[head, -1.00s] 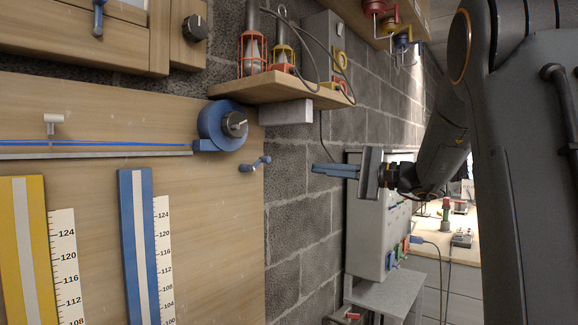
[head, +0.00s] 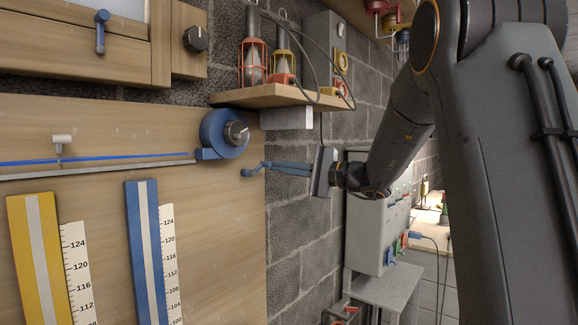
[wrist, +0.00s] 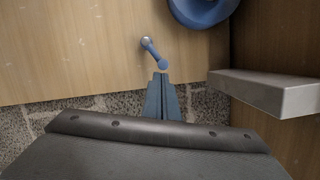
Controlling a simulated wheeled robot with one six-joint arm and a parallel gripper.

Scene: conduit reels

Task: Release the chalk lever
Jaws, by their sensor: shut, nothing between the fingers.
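A small blue lever (head: 249,172) sticks out from the wooden board, below and right of the blue reel (head: 216,133) with its grey knob. I take it to be the chalk lever. It also shows in the wrist view (wrist: 151,49), slanting down to a rounded end. My gripper (head: 268,165) is shut and empty, its slim blue fingers pointing left at the lever. In the wrist view the fingertips (wrist: 160,75) are just below the lever's rounded end. I cannot tell whether they touch. In the head view the tips meet or overlap the lever's right end.
A wooden shelf (head: 262,97) with caged lamps is above my gripper, with a pale block (head: 287,117) under it. The block also shows in the wrist view (wrist: 265,92). A grey panel box (head: 372,232) stands right. A blue line runs left from the reel; a blue strip (head: 133,250) hangs below.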

